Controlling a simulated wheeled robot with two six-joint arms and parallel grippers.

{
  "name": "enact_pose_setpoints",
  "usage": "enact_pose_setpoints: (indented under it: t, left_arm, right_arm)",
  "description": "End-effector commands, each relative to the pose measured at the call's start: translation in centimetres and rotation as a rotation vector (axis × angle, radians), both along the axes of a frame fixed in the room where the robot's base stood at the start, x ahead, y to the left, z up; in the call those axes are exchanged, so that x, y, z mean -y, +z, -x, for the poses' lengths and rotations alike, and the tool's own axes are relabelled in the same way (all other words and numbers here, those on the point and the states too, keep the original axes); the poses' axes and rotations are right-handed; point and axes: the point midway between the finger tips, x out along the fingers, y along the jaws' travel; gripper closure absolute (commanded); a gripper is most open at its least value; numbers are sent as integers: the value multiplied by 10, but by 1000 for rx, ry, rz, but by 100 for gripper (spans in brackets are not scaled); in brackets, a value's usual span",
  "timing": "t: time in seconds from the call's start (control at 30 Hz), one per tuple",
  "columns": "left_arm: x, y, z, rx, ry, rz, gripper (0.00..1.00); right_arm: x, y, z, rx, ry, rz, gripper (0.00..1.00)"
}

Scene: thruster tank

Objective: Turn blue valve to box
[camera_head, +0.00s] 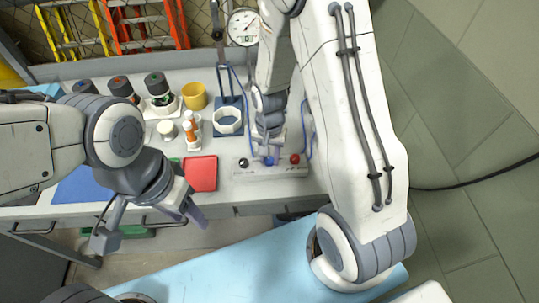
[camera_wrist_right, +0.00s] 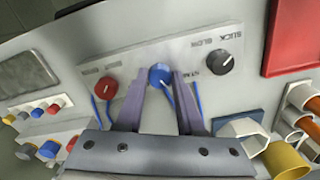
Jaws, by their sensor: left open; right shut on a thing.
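The blue valve (camera_head: 268,161) is the middle knob on a pale control panel (camera_head: 258,174) at the front of the bench. It also shows in the right wrist view (camera_wrist_right: 160,75). My right gripper (camera_head: 268,156) reaches down to it, with its purple fingers on either side of the knob in the wrist view, shut on it. The fingers hide part of the panel lettering, and I cannot read which label the valve points to. My left gripper (camera_head: 188,208) is open and empty, in front of the bench edge, left of the panel.
A black knob (camera_head: 243,162) and a red knob (camera_head: 295,158) flank the valve. A red tray (camera_head: 201,173) lies left of the panel. A yellow cup (camera_head: 194,96), a white ring on a blue stand (camera_head: 228,121) and a gauge (camera_head: 243,27) stand farther back.

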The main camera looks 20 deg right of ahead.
Motion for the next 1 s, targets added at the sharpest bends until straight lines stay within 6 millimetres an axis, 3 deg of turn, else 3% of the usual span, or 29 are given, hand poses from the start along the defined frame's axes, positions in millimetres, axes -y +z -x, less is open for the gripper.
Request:
enact_pose_setpoints:
  t: [0.5,1.0]
  left_arm:
    - [0,4,0,0,0,0,50]
    - [0,5,0,0,0,0,50]
  right_arm:
    - [1,1,-2,4,-363,0,100]
    - [1,1,-2,6,-444,0,100]
